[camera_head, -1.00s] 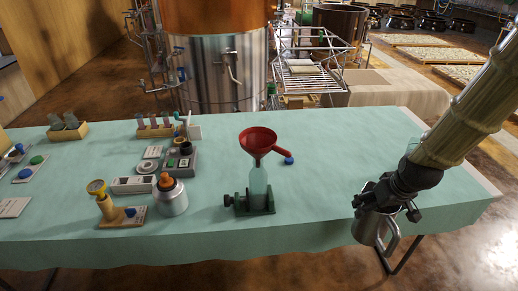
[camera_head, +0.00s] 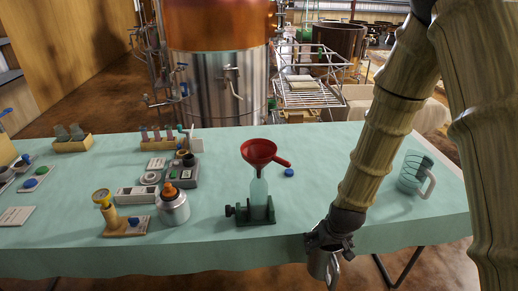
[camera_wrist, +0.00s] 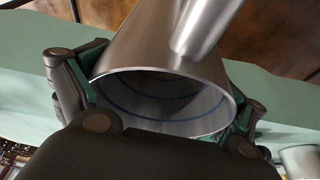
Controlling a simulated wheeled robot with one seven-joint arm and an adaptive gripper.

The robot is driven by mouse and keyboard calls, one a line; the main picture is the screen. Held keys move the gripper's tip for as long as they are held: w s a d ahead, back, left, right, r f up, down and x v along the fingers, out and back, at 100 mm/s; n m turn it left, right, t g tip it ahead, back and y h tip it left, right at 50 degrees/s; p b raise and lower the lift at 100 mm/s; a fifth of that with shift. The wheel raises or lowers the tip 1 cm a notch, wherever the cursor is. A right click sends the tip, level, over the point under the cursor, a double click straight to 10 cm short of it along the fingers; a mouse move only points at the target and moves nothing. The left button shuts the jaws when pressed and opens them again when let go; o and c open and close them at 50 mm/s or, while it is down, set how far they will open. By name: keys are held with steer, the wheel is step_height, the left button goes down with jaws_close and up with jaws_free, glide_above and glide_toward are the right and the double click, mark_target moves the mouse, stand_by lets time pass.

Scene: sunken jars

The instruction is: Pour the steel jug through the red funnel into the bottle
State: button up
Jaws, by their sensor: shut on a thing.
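The steel jug (camera_head: 320,264) hangs upright or nearly so in my gripper (camera_head: 328,240), beyond the front edge of the table, to the right of and lower than the bottle. In the wrist view the gripper's fingers lie on both sides of the jug (camera_wrist: 160,58). Its open mouth shows blue ring lines inside; I cannot tell its liquid level. The red funnel (camera_head: 259,151) sits on top of the pale green bottle (camera_head: 259,188), its handle pointing right. The bottle stands in a dark green clamp stand (camera_head: 257,218). The jug is apart from the funnel.
A clear measuring jug (camera_head: 411,176) stands at the table's right. A blue cap (camera_head: 289,173) lies right of the funnel. A steel canister with an orange top (camera_head: 173,208) and a gauge on a wooden base (camera_head: 122,225) stand left of the clamp. Cloth between clamp and measuring jug is mostly clear.

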mark_target(314, 251)
steer(key=a, duration=0.1)
steer(key=a+f+p, duration=0.1)
steer(key=a+f, duration=0.1)
steer(key=shift+s+a+f, duration=0.15)
steer(key=shift+s+a, duration=0.15)
steer(key=shift+s+a+r+p, duration=0.1)
steer(key=shift+a+r+p, duration=0.2)
steer(key=shift+r+p, duration=0.45)
step_height(314, 251, up, 23)
steer(key=g+p, duration=0.1)
steer(key=p, duration=2.3)
steer(key=shift+a+r, duration=0.15)
steer(key=shift+a, duration=0.05)
steer(key=shift+a, duration=0.1)
